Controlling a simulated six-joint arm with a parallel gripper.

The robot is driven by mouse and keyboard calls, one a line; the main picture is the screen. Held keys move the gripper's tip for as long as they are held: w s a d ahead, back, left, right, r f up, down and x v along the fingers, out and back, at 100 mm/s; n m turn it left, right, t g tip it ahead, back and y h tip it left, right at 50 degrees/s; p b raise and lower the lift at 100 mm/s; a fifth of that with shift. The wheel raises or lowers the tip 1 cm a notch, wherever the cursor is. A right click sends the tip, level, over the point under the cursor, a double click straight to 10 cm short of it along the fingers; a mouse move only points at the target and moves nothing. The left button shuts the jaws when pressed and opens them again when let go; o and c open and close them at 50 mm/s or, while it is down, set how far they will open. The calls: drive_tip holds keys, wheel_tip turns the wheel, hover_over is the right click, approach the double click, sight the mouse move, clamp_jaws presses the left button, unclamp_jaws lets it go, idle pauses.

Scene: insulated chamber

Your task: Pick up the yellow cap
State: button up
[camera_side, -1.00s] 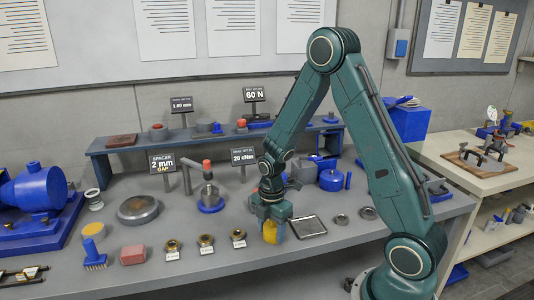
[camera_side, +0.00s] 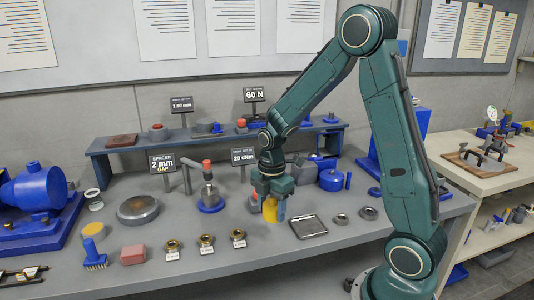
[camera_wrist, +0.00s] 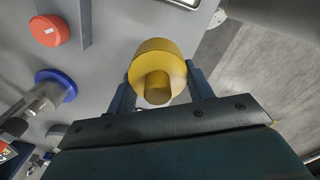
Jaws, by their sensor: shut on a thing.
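My gripper (camera_side: 271,203) is shut on the yellow cap (camera_side: 270,212), with one blue finger on each side of it. In the wrist view the cap (camera_wrist: 155,58) shows as a wide round body with a narrower round stem pointing toward the camera. My gripper (camera_wrist: 160,82) hides parts of its sides there. In the side view the cap appears held above the grey bench, though the exact gap is hard to tell.
A flat grey tray (camera_side: 308,226) lies right of the cap, with metal rings (camera_side: 342,219) beyond it. Brass fittings (camera_side: 207,240) with labels stand front left. A blue-based metal cylinder (camera_side: 210,200) and the small 20 cNm sign (camera_side: 243,156) stand behind left.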

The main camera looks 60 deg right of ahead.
sight(271, 198)
wheel_tip(271, 198, up, 13)
drive_tip(key=shift+f, duration=0.2)
drive_tip(key=shift+f, duration=0.1)
idle(0.6)
